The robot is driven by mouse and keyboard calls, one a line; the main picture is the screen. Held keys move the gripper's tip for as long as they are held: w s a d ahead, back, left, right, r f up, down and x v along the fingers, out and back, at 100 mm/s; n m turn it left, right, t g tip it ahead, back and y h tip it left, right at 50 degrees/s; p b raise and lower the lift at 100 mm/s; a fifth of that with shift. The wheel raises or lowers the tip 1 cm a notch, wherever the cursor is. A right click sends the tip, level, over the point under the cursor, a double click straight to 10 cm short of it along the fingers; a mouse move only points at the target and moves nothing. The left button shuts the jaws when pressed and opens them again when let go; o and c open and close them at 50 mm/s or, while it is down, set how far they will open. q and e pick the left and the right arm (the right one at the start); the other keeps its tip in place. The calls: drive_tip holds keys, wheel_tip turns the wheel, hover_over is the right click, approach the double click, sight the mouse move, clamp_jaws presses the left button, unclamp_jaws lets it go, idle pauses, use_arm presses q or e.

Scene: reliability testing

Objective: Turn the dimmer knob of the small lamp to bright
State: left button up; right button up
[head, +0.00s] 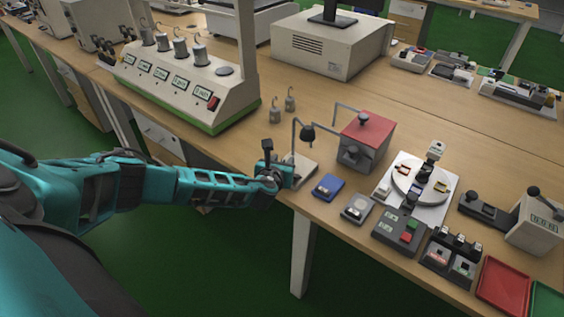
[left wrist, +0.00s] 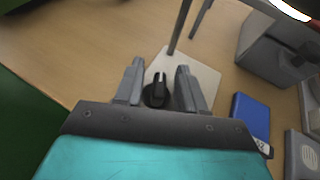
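The small lamp has a dark shade (head: 307,132) on a bent arm over a pale base plate (head: 305,170). The shade's glowing white underside (left wrist: 293,7) shows at the top right corner. The black dimmer knob (left wrist: 156,92), with a raised ridge, sits at the plate's near edge. My left gripper (head: 287,172) is open at the lamp base; in the wrist view its fingers (left wrist: 158,80) stand either side of the knob, with gaps visible. My right gripper is out of view.
A blue box (head: 328,187) and a grey box (head: 357,208) stand right of the lamp. A red-topped grey box (head: 365,140) is behind them. Two small hooked weights (head: 283,106) stand behind the lamp. The table's front edge runs close under my left gripper.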

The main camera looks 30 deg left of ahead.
use_arm(q)
clamp_jaws()
drive_tip(key=shift+y, duration=0.3)
drive_tip(key=n+g+y, duration=0.2)
drive_tip(key=n+y, duration=0.1)
drive_tip(key=shift+d+f+n, duration=0.1)
drive_tip(key=shift+n, duration=0.3)
drive_tip(key=n+g+y, duration=0.2)
drive_tip(key=shift+n+g+y+b, duration=0.3)
drive_tip(key=shift+n, duration=0.1)
drive_tip(key=n+g+y+b, duration=0.2)
drive_tip(key=n+g, duration=0.1)
drive_tip(key=shift+f, duration=0.2)
drive_tip(key=shift+r+n+g+y+b, duration=0.2)
drive_tip(key=shift+n+g+y+b, duration=0.2)
drive_tip(key=shift+n+g+b, duration=0.95)
drive_tip(key=shift+s, duration=0.1)
